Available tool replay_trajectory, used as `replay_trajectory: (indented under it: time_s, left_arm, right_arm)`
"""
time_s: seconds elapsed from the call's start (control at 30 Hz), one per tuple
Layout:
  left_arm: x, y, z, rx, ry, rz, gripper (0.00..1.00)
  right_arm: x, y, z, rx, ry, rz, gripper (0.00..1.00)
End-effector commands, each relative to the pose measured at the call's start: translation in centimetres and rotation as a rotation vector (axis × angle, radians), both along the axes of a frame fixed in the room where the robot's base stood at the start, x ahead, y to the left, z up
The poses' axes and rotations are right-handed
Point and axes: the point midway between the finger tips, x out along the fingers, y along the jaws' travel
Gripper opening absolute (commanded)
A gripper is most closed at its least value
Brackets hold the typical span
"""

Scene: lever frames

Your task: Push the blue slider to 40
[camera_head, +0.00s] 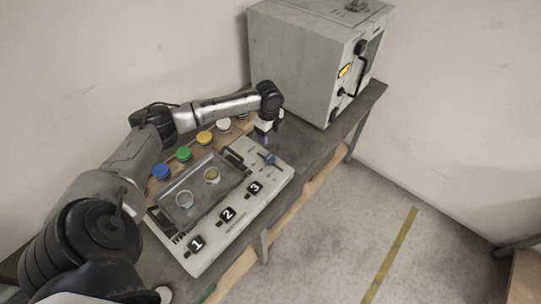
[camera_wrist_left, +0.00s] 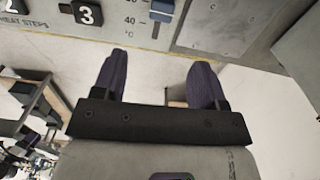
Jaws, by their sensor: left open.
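The blue slider (camera_head: 269,158) sits on the right part of the pale control panel (camera_head: 223,237). It also shows at the top edge of the left wrist view (camera_wrist_left: 162,7), partly cut off. A printed scale (camera_wrist_left: 131,22) with a 40 mark lies left of the slider there; the slider's exact reading is unclear. My left gripper (camera_head: 266,139) hangs over the panel's far right end, just beyond the slider in the head view. In the left wrist view its two purple fingers (camera_wrist_left: 156,75) are apart with nothing between them. The slider is beyond the fingertips.
Black buttons numbered 1, 2 and 3 (camera_head: 228,214) line the panel's front. A recessed tray (camera_head: 203,207) holds two round cups. A large grey cabinet (camera_head: 300,65) stands at the table's far end.

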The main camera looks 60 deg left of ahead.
Motion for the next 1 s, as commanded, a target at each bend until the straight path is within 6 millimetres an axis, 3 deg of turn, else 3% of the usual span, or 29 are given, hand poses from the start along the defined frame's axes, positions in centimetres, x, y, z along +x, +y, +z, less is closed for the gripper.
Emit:
replay_trajectory:
  time_s: [0.17,0.7,1.0]
  left_arm:
    - [0.0,-0.1,-1.0,0.000,0.001,-0.039,0.66]
    - [0.0,-0.1,-10.4,0.000,0.002,-0.036,0.66]
    - [0.0,0.0,-13.3,0.002,0.001,-0.037,0.66]
  right_arm:
    - [0.5,0.0,0.2,0.000,-0.012,0.000,0.43]
    - [0.5,0.3,-0.3,0.011,-0.014,-0.007,0.43]
    - [0.5,0.4,-0.6,0.012,-0.013,-0.008,0.43]
